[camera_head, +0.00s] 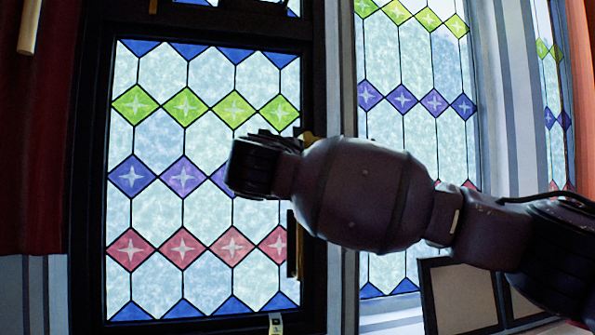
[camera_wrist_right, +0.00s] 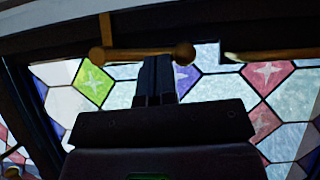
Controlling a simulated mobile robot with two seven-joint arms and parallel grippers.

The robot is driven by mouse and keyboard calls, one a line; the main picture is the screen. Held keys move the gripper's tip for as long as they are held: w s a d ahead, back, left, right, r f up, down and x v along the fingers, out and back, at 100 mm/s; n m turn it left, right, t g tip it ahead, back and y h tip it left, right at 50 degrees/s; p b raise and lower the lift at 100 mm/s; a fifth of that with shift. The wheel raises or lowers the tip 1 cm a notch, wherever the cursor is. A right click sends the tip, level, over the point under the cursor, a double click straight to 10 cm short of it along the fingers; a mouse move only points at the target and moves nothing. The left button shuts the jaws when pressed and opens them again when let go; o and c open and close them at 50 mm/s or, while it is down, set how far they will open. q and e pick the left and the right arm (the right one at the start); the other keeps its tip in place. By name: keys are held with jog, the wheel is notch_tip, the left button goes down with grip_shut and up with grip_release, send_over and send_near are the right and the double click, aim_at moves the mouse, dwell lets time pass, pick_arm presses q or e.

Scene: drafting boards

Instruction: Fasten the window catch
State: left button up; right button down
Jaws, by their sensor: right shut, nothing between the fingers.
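The stained-glass window (camera_head: 185,215) in a black frame fills the left of the head view; its sash looks flush with the frame. Brass fittings show on its right stile: a piece (camera_head: 309,138) partly hidden behind my right wrist, and a long dark-brass piece (camera_head: 292,245) lower down. In the right wrist view a brass catch bar (camera_wrist_right: 145,53) with a round knob lies just beyond the fingertips. My right gripper (camera_wrist_right: 157,62) is shut and empty; its tips overlap the bar's lower edge, and I cannot tell whether they touch. My left gripper is out of view.
A second brass bar (camera_wrist_right: 272,55) lies to the right in the wrist view. Another leaded window (camera_head: 415,140) stands to the right, with dark-framed panels (camera_head: 465,298) below it. A red curtain (camera_head: 35,140) hangs at the left.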

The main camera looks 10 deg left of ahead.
jog(key=s+a+b, duration=0.2)
jog(key=s, duration=0.8)
jog(key=shift+s+f, duration=0.15)
jog(key=shift+s, duration=0.15)
jog(key=shift+s, duration=0.1)
